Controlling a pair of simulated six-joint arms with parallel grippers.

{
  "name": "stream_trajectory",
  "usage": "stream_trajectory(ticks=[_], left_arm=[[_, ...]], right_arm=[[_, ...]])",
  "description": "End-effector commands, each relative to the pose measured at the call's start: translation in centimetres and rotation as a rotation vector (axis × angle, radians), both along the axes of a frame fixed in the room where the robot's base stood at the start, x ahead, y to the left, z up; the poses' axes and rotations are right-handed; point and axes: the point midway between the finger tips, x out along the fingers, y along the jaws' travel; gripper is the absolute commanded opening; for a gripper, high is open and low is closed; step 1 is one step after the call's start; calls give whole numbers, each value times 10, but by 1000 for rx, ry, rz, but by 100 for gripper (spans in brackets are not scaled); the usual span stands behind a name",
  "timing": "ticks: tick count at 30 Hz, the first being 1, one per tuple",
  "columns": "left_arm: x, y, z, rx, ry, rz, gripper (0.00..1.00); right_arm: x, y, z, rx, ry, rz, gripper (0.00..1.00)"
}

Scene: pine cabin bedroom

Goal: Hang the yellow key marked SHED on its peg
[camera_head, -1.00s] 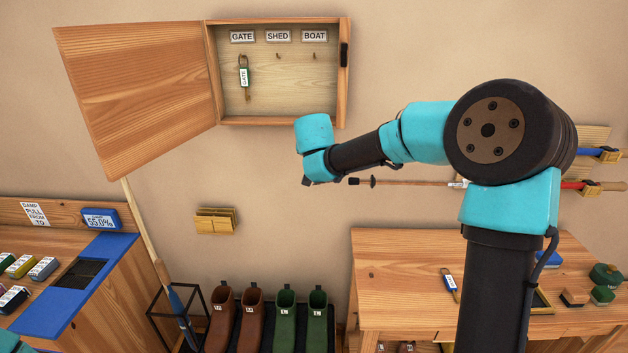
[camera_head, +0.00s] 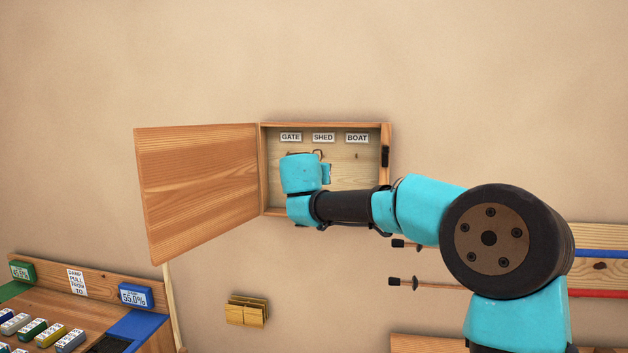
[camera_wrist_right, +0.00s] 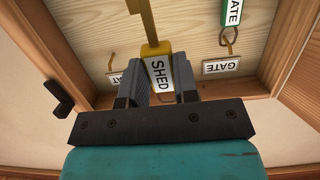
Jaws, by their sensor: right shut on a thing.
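The yellow key marked SHED (camera_wrist_right: 158,72) is between the fingers of my right gripper (camera_wrist_right: 160,84), which is shut on its tag. Its brass shaft extends toward the top of the right wrist view. The wrist is in front of the open key cabinet (camera_head: 264,190), below the SHED label (camera_head: 323,137). The SHED peg is hidden in both views, so I cannot tell whether the key touches it. My left gripper is not in view.
The GATE key's green tag (camera_wrist_right: 232,12) hangs beside the held key. The GATE label (camera_head: 291,137) and BOAT label (camera_head: 357,138) flank SHED; the BOAT peg (camera_head: 356,155) looks empty. The cabinet door (camera_head: 198,190) stands open to the left.

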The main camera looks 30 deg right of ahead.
Motion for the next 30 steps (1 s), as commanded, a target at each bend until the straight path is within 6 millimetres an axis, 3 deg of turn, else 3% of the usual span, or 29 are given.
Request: stream_trajectory(ticks=[30], left_arm=[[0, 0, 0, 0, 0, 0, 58]], right_arm=[[26, -22, -4, 1, 1, 1, 5]])
